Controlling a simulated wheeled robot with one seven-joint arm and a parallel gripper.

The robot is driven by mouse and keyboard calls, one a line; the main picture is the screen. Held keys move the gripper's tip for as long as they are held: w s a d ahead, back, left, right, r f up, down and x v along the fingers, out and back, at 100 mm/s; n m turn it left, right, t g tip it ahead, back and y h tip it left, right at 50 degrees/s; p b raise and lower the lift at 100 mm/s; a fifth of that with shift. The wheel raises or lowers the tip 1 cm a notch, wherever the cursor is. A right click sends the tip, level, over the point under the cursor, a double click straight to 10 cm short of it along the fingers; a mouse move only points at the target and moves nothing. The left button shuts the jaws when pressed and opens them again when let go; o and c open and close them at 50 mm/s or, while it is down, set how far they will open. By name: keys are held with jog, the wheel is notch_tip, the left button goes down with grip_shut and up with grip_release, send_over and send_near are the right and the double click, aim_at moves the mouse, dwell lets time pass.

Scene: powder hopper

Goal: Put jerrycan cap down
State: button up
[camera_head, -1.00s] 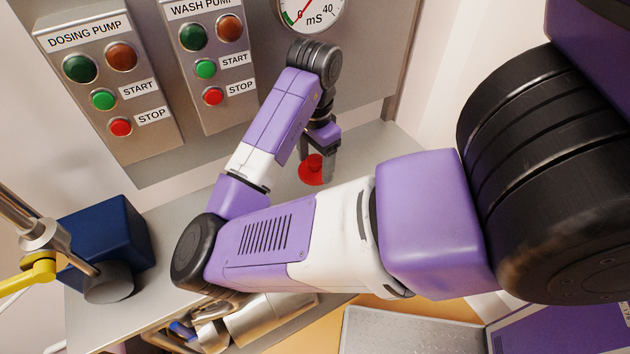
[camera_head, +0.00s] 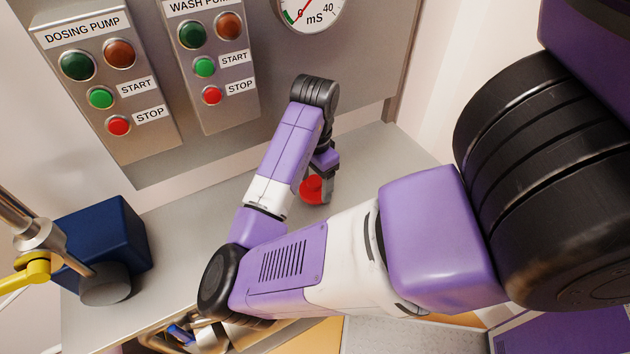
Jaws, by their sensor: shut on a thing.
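The red jerrycan cap (camera_head: 312,190) is in the head view, low over the grey metal shelf below the gauge. My gripper (camera_head: 325,190) points down and is shut on the cap. The cap is partly covered by my gripper and arm. It is very close to the shelf surface, but I cannot tell whether it touches it. The jerrycan itself is not recognisable in view.
The grey shelf (camera_head: 385,160) is clear to the right of the cap. Behind it are the dosing pump box (camera_head: 110,85), the wash pump box (camera_head: 212,75) and a gauge (camera_head: 312,12). A blue block (camera_head: 100,235) and a yellow-handled valve (camera_head: 32,268) are at left.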

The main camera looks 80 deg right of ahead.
aim_at(315, 181)
jog(key=o, duration=1.1)
notch_tip(315, 181, up, 12)
jog(key=shift+r+p, duration=0.2)
jog(key=shift+p, duration=0.7)
jog(key=shift+a, duration=0.1)
